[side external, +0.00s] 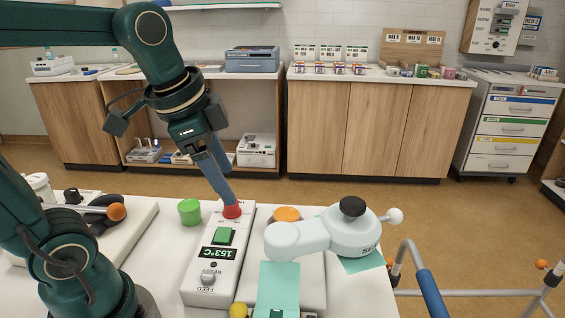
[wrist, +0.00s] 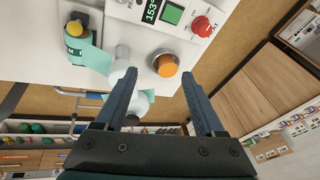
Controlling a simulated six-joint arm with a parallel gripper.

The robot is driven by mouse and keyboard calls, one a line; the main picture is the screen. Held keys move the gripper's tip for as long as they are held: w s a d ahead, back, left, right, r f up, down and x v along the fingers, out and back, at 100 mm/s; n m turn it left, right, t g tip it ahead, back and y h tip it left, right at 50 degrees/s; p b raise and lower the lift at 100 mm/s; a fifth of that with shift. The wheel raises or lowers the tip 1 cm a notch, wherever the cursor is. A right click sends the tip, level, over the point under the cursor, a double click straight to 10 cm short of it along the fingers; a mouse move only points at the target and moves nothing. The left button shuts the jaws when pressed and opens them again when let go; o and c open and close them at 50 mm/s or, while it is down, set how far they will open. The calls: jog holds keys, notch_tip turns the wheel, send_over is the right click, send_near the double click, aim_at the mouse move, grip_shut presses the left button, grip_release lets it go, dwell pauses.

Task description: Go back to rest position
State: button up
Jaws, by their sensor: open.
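My gripper (side external: 225,194) reaches down from the upper left in the side view, its blue fingers pointing at the table. In the wrist view my gripper (wrist: 158,74) shows its two fingers well apart with nothing held between them. In the side view the fingertips overlap a red button (side external: 232,211) on a white control box (side external: 198,287). In the wrist view the red button (wrist: 201,26) lies beyond the right fingertip, apart from it in the picture. An orange knob (wrist: 165,66) shows between the fingertips. Whether a finger touches anything cannot be told.
The box has a green square and a 153°C display (side external: 218,253). A pale device with a black knob (side external: 352,207) stands to its right. A green cylinder (side external: 189,211) stands left. A blue-and-grey rail (side external: 431,294) stands at the right. The floor behind the table is clear.

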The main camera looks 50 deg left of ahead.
jog(key=s+d+f+n+t, duration=0.1)
jog(key=s+d+f+n, duration=0.2)
jog(key=s+n, duration=0.3)
jog(key=shift+f+h, duration=0.3)
jog(key=shift+f, duration=0.05)
